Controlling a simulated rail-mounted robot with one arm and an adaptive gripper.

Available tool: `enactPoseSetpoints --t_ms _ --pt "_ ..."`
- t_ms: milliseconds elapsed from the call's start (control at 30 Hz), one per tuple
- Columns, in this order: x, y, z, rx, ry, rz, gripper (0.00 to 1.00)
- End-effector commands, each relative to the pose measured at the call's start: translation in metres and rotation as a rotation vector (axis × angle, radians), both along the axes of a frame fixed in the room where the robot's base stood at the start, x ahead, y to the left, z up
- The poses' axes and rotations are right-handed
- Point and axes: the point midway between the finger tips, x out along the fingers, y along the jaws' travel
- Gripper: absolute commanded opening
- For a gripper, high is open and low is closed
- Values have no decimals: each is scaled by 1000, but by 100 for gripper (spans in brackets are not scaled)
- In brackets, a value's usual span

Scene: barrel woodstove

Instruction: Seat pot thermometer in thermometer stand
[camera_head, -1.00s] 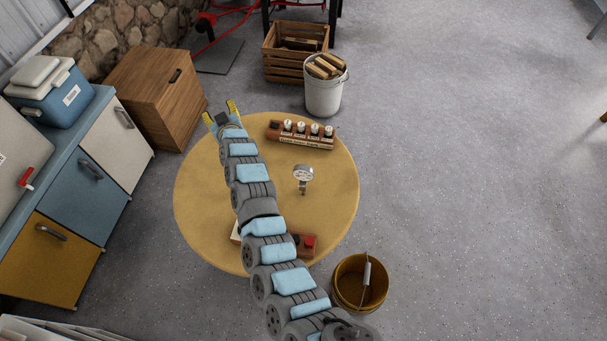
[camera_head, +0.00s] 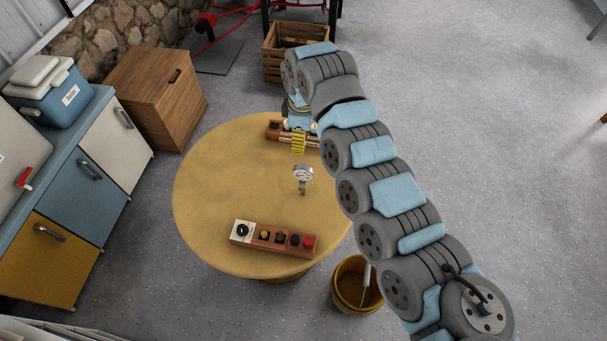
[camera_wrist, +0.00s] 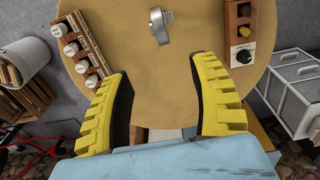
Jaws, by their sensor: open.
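A silver round-dialled piece, which looks like the pot thermometer (camera_head: 303,173), stands near the middle of the round yellow table. It also shows in the wrist view (camera_wrist: 160,24), beyond my fingertips. My gripper (camera_head: 299,150) is open and empty, with its yellow fingers above the table between the far wooden rack and the thermometer. In the wrist view my gripper (camera_wrist: 161,66) has bare table between its fingertips. I cannot tell for certain which piece is the thermometer stand. The far rack (camera_head: 312,142) holds several white-topped pieces, also visible in the wrist view (camera_wrist: 85,45); my arm partly hides it.
A wooden block with coloured knobs and a white dial plate (camera_head: 242,231) lies at the table's near side. The left part of the table (camera_head: 215,185) is clear. A yellow bucket (camera_head: 350,285) stands on the floor at the near right.

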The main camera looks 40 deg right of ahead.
Motion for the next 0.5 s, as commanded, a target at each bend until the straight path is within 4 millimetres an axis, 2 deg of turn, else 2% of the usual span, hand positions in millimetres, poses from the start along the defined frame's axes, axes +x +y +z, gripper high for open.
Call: enactPoseSetpoints --t_ms 100,267,500 --pt "-12 -2 -1 1 37 7 61" --pt "-12 -2 -15 0 38 8 61" --pt "-12 -2 -55 1 38 9 61"
